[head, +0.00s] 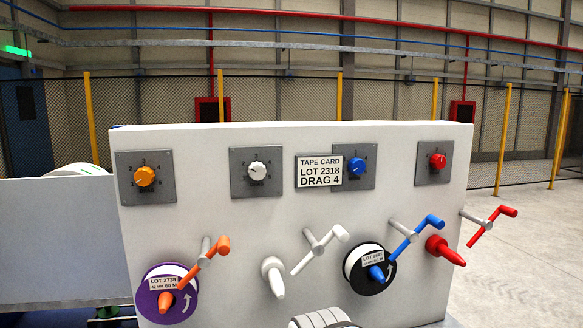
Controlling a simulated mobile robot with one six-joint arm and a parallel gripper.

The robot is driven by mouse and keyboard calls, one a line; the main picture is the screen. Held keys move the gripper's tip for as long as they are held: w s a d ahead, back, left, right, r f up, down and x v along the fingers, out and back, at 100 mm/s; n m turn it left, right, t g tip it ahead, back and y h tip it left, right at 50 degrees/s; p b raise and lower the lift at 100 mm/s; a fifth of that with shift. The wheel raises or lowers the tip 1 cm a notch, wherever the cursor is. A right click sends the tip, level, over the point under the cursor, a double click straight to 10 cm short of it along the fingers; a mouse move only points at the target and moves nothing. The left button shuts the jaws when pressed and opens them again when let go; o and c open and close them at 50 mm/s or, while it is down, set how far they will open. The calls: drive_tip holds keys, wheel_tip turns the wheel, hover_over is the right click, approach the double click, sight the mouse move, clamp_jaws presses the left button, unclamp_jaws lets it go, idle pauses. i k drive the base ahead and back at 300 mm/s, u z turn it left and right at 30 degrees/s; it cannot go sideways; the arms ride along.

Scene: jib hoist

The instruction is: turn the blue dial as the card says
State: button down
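The blue dial (356,166) is a small round knob on a grey square plate (367,181), in the upper right half of the white panel. Small numerals ring it, too small to read, and I cannot tell where its pointer stands. The white card (319,172) reads "TAPE CARD LOT 2318 DRAG 4". It sits just left of the blue dial and covers the left part of its plate.
Orange (145,176), white (257,170) and red (437,161) dials share the panel (230,220). Below, cranks and coloured spindles stick out, with a purple reel (152,300) and a black-rimmed white reel (365,287).

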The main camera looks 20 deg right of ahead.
sight(356, 166)
drive_tip(key=z, duration=0.05)
drive_tip(key=k, duration=0.85)
drive_tip(key=z, duration=0.5)
drive_tip(key=i, duration=1)
